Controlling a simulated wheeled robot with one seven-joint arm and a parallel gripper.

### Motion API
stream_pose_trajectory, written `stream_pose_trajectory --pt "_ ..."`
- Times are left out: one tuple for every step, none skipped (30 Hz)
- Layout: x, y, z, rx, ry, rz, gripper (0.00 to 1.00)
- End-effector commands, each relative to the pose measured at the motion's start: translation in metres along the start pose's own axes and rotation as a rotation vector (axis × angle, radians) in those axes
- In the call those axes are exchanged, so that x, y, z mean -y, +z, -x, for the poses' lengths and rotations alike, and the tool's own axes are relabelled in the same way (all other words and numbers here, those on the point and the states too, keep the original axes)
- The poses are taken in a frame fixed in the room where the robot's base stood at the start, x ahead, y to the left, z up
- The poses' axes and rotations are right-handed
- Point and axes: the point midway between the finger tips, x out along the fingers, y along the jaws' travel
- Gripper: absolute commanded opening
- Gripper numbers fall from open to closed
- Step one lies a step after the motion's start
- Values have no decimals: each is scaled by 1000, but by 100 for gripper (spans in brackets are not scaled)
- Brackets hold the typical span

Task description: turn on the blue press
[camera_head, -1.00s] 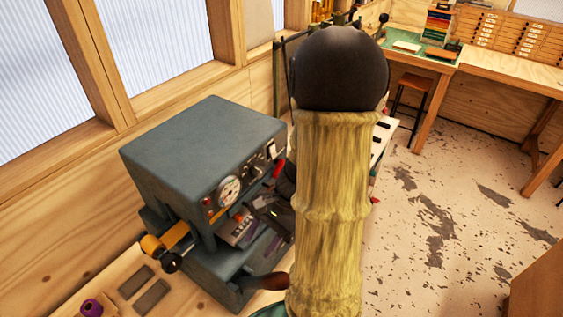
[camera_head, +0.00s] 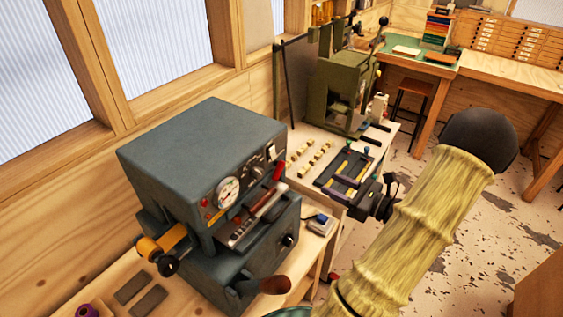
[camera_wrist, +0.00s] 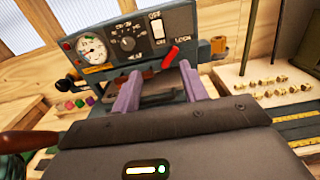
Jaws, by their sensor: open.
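The blue press (camera_head: 200,145) is a blue-grey box-shaped machine on the bench at the left of the head view. Its front panel (camera_wrist: 105,47) fills the upper part of the wrist view, with a round gauge (camera_wrist: 93,50), a dark dial (camera_wrist: 128,43) and a white rocker switch (camera_wrist: 157,28) under the word OFF. A red handle (camera_wrist: 171,57) sits below the switch. My gripper (camera_wrist: 160,84) is open and empty, its two purple fingers pointing toward the panel, below the switch. In the head view my gripper (camera_head: 372,203) is right of the press, apart from it.
A green press (camera_head: 340,90) stands behind on a white-topped table, with small brass pieces (camera_head: 308,157) and a dark tray (camera_head: 347,172) in front. A small box with a blue button (camera_head: 320,222) lies right of the blue press. Open floor (camera_head: 470,225) lies to the right.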

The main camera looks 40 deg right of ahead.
Motion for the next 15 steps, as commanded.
stream_pose_trajectory --pt "0 0 0 -1 1 0 44" --pt "0 0 0 -1 1 1 44" --pt "0 0 0 -2 2 1 44" --pt "0 0 -1 -2 2 1 44" --pt "-1 0 -1 -2 3 1 44" --pt "-1 0 -2 -2 3 1 44" --pt "-1 0 -4 -2 4 1 44" --pt "-1 1 -5 -2 4 1 44" --pt "-1 1 -8 -2 5 1 44" --pt "-1 1 -11 -2 4 1 44" --pt "-1 1 -14 -2 5 0 44" --pt "-1 2 -20 -2 6 0 44" --pt "-2 2 -24 -2 7 -1 44" --pt "-2 2 -29 -1 7 -1 44" --pt "-2 3 -35 -2 7 -1 44"
